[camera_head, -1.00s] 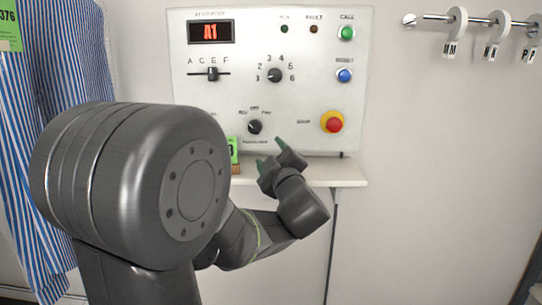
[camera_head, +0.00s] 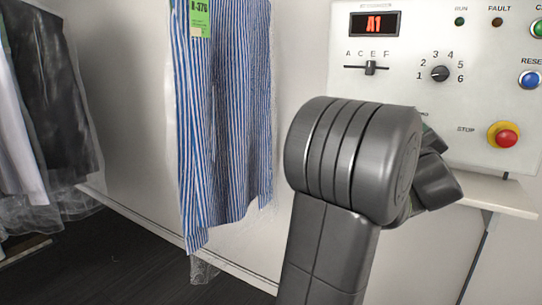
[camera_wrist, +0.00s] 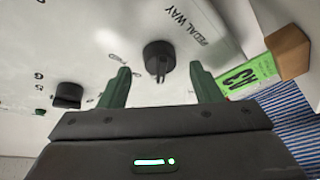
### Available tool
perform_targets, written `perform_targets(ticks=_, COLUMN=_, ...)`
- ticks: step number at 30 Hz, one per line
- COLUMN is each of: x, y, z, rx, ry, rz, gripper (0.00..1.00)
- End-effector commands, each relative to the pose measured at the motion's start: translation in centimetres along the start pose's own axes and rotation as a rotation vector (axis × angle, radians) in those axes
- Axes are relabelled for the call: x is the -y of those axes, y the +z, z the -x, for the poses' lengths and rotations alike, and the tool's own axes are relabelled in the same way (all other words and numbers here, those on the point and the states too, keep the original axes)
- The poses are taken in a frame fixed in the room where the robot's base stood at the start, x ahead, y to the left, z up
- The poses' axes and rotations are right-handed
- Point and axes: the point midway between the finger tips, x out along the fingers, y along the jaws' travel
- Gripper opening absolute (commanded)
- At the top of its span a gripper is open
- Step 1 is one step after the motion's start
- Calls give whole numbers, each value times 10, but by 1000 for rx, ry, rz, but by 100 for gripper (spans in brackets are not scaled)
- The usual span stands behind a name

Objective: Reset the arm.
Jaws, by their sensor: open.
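My gripper (camera_wrist: 163,92) shows in the wrist view with its two green fingers spread apart and nothing between them. A black rotary knob (camera_wrist: 159,58) on the control panel stands beyond the fingertips, and I cannot tell the exact gap. The panel's display (camera_head: 374,24) reads A1.
A blue striped shirt (camera_head: 225,120) in clear wrap, tagged A-376 (camera_head: 199,18), hangs left of my arm. Dark and white garments (camera_head: 50,90) hang farther left. A shelf (camera_head: 500,193) juts out below the panel. Dark floor (camera_head: 110,255) is open at lower left.

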Motion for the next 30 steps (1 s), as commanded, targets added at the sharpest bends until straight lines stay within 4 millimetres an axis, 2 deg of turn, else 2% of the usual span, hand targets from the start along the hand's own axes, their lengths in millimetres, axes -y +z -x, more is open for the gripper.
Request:
perform_targets(ticks=3, x=0, y=0, z=-16, rx=-1, ry=0, rz=0, gripper=58)
perform_targets(ticks=7, x=0, y=0, z=-25, rx=-1, ry=0, rz=0, gripper=58)
perform_targets(ticks=19, x=0, y=0, z=-26, rx=-1, ry=4, rz=-8, gripper=58)
perform_targets(ticks=25, x=-1, y=0, z=-12, rx=2, ry=1, rz=0, gripper=58)
perform_targets(ticks=30, x=-2, y=0, z=18, rx=3, ry=2, rz=1, gripper=58)
